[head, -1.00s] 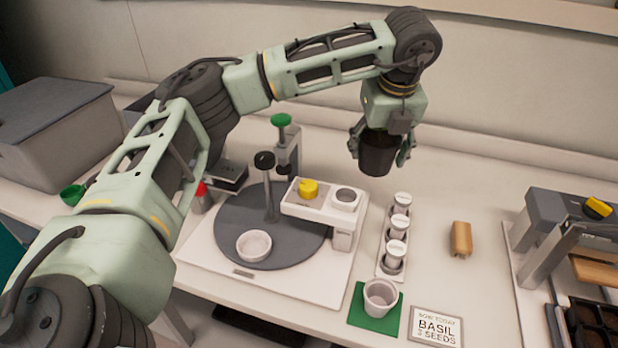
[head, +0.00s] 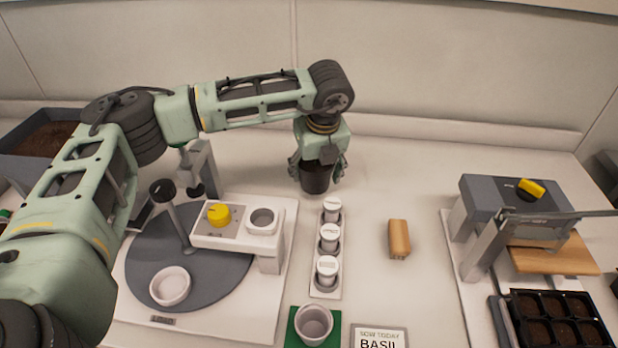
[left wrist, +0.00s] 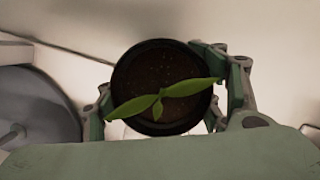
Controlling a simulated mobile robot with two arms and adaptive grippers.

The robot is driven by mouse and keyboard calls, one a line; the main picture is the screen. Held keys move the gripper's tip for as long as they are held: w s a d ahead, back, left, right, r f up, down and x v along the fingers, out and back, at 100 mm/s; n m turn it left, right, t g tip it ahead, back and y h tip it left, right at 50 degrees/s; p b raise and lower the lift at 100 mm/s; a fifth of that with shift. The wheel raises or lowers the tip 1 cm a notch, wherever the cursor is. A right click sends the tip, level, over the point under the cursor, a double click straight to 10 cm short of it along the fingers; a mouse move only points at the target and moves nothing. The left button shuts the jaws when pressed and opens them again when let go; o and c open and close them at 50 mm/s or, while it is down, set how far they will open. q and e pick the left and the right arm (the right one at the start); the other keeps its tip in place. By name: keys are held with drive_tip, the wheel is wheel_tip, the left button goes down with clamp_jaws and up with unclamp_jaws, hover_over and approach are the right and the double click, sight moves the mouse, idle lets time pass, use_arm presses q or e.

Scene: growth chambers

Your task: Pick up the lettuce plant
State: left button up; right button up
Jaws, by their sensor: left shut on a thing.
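The lettuce plant is a small green seedling (left wrist: 165,90) with a few narrow leaves, growing from dark soil in a round black pot. The black pot (head: 314,181) hangs upright in my left gripper (head: 318,170), towards the back of the bench. In the left wrist view, the gripper's fingers are closed around the pot on both sides, and the leaves reach over its rim. In the head view the seedling is hidden by the gripper. I cannot tell whether the pot's base touches the bench. My right gripper is not in view.
A device with a dark round plate (head: 215,262) and yellow knob (head: 218,214) stands left of the pot. A rack of white-capped vials (head: 330,283) and a wooden block (head: 399,238) are nearer. A seed-tray press (head: 500,200) stands right. Bench behind the block is clear.

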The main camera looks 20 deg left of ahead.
sight(314, 182)
use_arm(q)
drive_tip(key=shift+f, duration=0.6)
wheel_tip(314, 182, down, 3)
drive_tip(key=shift+r+p, duration=0.1)
drive_tip(key=shift+p, duration=0.3)
drive_tip(key=shift+f+b, duration=0.3)
drive_tip(key=o, duration=1.4)
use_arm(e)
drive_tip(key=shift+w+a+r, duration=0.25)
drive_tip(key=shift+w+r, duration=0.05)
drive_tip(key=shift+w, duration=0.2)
use_arm(q)
drive_tip(key=shift+r, duration=0.15)
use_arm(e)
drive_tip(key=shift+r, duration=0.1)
